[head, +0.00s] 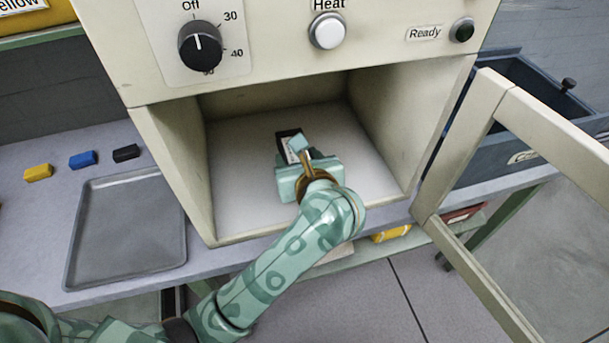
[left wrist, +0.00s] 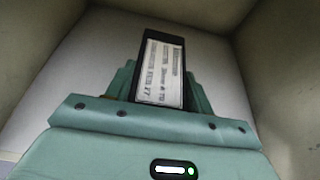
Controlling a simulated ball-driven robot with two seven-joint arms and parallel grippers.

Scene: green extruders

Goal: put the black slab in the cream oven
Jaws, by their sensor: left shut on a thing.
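The cream oven (head: 272,238) stands open, its framed door (head: 437,213) swung out to the right. My left gripper (head: 296,150) reaches through the opening into the chamber. It is shut on the black slab (head: 283,135), which carries a white printed label. In the left wrist view the slab (left wrist: 167,43) sticks out beyond the fingers of my gripper (left wrist: 158,92), over the pale oven floor. Whether the slab touches the floor I cannot tell. My right gripper is not in view.
A grey metal tray (head: 127,270) lies on the bench left of the oven. Yellow (head: 38,173), blue (head: 83,159) and black (head: 126,153) blocks sit behind it. The oven's side walls flank my arm.

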